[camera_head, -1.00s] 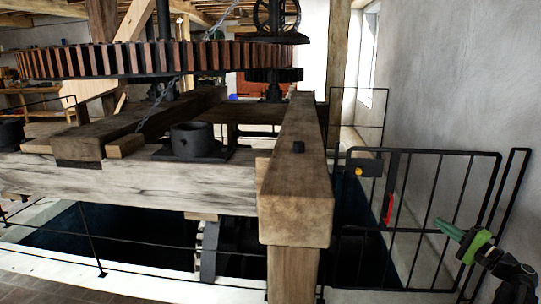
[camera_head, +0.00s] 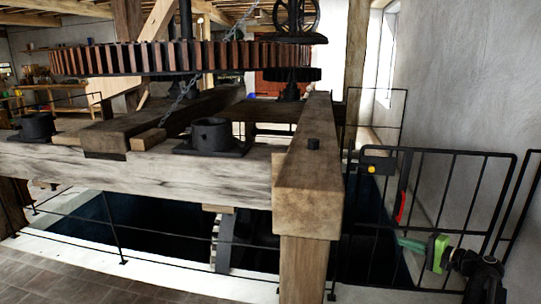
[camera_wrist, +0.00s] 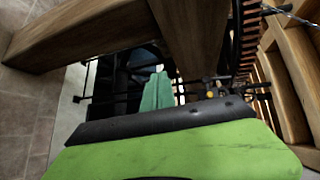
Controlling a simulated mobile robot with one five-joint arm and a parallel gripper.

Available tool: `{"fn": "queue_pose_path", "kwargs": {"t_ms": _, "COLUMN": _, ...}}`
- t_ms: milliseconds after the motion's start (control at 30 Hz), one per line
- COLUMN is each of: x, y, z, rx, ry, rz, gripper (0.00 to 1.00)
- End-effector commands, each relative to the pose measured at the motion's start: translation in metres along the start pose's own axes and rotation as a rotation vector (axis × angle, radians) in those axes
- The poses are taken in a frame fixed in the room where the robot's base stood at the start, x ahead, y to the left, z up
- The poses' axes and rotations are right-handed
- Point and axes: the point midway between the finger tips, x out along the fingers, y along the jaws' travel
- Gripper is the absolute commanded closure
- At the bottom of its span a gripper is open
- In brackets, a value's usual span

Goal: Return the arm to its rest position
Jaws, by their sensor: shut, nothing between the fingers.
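My gripper (camera_head: 410,244) is at the lower right of the head view, in front of the black barred gate (camera_head: 455,205). It has green fingers and a bright green body, with my black arm behind it. The fingers are shut with nothing between them, pointing left. In the wrist view the green fingers (camera_wrist: 156,95) show beyond the bright green body, which fills the lower part. My arm is bent low at the right edge of the head view; most of it is out of the picture.
A heavy timber beam (camera_head: 308,200) on a post stands left of my gripper. A large toothed wheel (camera_head: 150,60) is above it. A dark pit (camera_head: 150,230) with thin railings (camera_head: 112,225) lies below. A white wall (camera_head: 450,80) is at right.

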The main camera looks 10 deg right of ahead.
Motion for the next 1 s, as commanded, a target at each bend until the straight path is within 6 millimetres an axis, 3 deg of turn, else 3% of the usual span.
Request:
{"fn": "queue_pose_path", "kwargs": {"t_ms": 167, "x": 0.081, "y": 0.037, "z": 0.083, "rx": -0.094, "ry": -0.167, "rz": 0.219, "gripper": 1.00}}
{"fn": "queue_pose_path", "kwargs": {"t_ms": 300, "x": 0.142, "y": 0.085, "z": 0.181, "rx": -0.245, "ry": -0.354, "rz": 0.484, "gripper": 1.00}}
{"fn": "queue_pose_path", "kwargs": {"t_ms": 400, "x": 0.165, "y": 0.120, "z": 0.251, "rx": -0.392, "ry": -0.487, "rz": 0.688, "gripper": 1.00}}
{"fn": "queue_pose_path", "kwargs": {"t_ms": 500, "x": 0.172, "y": 0.146, "z": 0.301, "rx": -0.536, "ry": -0.584, "rz": 0.856, "gripper": 1.00}}
{"fn": "queue_pose_path", "kwargs": {"t_ms": 700, "x": 0.168, "y": 0.171, "z": 0.362, "rx": -0.786, "ry": -0.698, "rz": 1.097, "gripper": 1.00}}
{"fn": "queue_pose_path", "kwargs": {"t_ms": 867, "x": 0.161, "y": 0.178, "z": 0.395, "rx": -0.974, "ry": -0.745, "rz": 1.248, "gripper": 1.00}}
{"fn": "queue_pose_path", "kwargs": {"t_ms": 900, "x": 0.157, "y": 0.153, "z": 0.391, "rx": -0.960, "ry": -0.738, "rz": 1.245, "gripper": 1.00}}
{"fn": "queue_pose_path", "kwargs": {"t_ms": 1000, "x": 0.152, "y": 0.124, "z": 0.391, "rx": -0.955, "ry": -0.736, "rz": 1.243, "gripper": 1.00}}
